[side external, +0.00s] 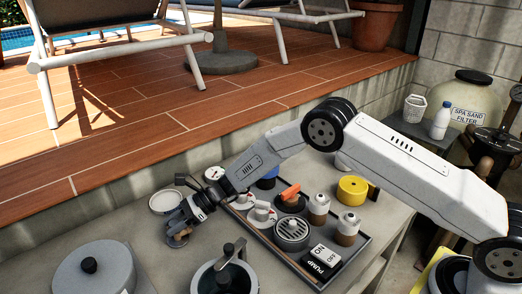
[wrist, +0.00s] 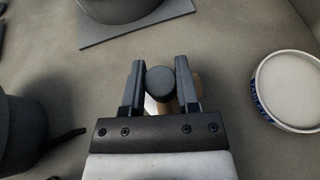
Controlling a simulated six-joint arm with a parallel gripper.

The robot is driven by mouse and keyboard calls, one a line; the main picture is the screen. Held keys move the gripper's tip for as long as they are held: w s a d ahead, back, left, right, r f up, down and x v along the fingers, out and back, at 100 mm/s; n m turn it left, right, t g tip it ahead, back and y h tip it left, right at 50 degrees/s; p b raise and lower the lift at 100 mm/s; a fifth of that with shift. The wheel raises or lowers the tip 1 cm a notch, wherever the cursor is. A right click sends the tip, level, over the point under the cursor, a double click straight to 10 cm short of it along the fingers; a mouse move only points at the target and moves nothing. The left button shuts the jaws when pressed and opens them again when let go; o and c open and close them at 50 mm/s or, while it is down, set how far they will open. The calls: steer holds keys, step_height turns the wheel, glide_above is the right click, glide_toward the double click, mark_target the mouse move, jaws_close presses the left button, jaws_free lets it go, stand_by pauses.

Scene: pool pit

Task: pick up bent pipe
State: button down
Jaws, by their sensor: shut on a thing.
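My gripper (side external: 181,226) is low over the grey bench at the left of the tray. It is shut on a small part that I take for the bent pipe (side external: 178,240), brownish in the side external view. In the wrist view my gripper (wrist: 160,66) has one finger on each side of the bent pipe (wrist: 160,82), which shows a dark round end and a tan part below it. The rest of it is hidden, so I cannot see its bend or tell whether it touches the bench.
A white round tub (side external: 166,202) stands behind my gripper and shows at right in the wrist view (wrist: 290,92). A dark tray (side external: 352,262) with several parts lies to the right. A lidded grey pot (side external: 92,272) and an open pot (side external: 222,277) stand in front.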

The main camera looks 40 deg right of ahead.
mark_target(174, 223)
steer(key=shift+r, duration=0.2)
steer(key=shift+r, duration=0.35)
step_height(174, 223, up, 2)
steer(key=shift+s+r, duration=0.1)
steer(key=shift+r, duration=0.15)
steer(key=s+d+r, duration=0.5)
steer(key=s+r, duration=0.4)
steer(key=s, duration=0.3)
steer(key=shift+s+r, duration=0.25)
steer(key=shift+s, duration=0.1)
steer(key=shift+d, duration=0.1)
steer(key=shift+d, duration=0.1)
